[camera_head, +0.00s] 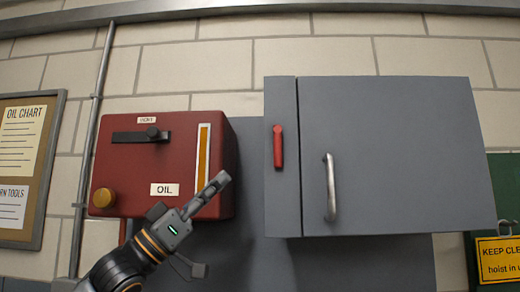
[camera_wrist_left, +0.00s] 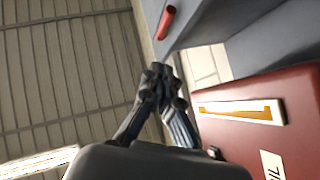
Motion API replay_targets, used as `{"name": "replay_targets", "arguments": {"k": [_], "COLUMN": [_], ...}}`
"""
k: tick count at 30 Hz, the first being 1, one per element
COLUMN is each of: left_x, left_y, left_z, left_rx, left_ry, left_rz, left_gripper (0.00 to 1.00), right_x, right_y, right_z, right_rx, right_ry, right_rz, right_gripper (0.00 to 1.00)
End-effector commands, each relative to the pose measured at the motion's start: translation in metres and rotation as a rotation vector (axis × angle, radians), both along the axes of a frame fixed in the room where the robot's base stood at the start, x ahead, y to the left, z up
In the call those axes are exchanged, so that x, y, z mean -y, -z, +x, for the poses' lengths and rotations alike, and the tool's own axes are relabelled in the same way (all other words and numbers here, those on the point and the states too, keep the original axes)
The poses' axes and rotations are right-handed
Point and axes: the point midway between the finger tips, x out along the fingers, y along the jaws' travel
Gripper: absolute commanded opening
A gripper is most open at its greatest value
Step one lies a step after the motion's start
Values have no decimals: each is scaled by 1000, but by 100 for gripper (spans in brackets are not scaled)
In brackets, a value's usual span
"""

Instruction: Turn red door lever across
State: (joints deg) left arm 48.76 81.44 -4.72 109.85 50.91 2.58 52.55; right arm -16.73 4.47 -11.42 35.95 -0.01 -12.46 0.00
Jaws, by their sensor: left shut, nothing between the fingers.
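The red door lever (camera_head: 278,146) hangs upright, pointing down, on the narrow left strip of the grey cabinet (camera_head: 390,150). It also shows near the top of the left wrist view (camera_wrist_left: 166,22). The cabinet door is closed and has a silver vertical handle (camera_head: 330,188). My left gripper (camera_head: 221,180) is shut and empty, left of the lever and lower, in front of the red oil box's right edge. It is apart from the lever; in the left wrist view its fingertips (camera_wrist_left: 160,72) meet. My right gripper is not in view.
A gap of grey panel (camera_head: 250,150) separates box and cabinet.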

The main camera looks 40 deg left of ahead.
Motion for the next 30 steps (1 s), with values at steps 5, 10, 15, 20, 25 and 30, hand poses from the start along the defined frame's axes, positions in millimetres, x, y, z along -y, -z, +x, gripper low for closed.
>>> {"name": "replay_targets", "arguments": {"k": [5, 10, 15, 20, 25, 30], "left_x": [9, 19, 30, 40, 45, 45], "left_y": [-24, -42, -50, -49, -47, -46], "left_z": [14, 29, 48, 64, 73, 74], "left_rx": [1, 0, -3, -2, -1, 0], "left_ry": [3, 3, 5, 2, 0, -2], "left_rz": [-2, -2, -2, -1, 1, 1], "left_gripper": [0, 0, 0, 0, 0, 0], "right_x": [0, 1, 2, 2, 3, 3], "right_y": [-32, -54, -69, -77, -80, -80], "right_z": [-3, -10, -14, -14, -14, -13], "right_rx": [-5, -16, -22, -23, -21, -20], "right_ry": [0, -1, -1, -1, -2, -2], "right_rz": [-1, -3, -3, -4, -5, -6], "right_gripper": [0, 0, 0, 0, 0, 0]}}
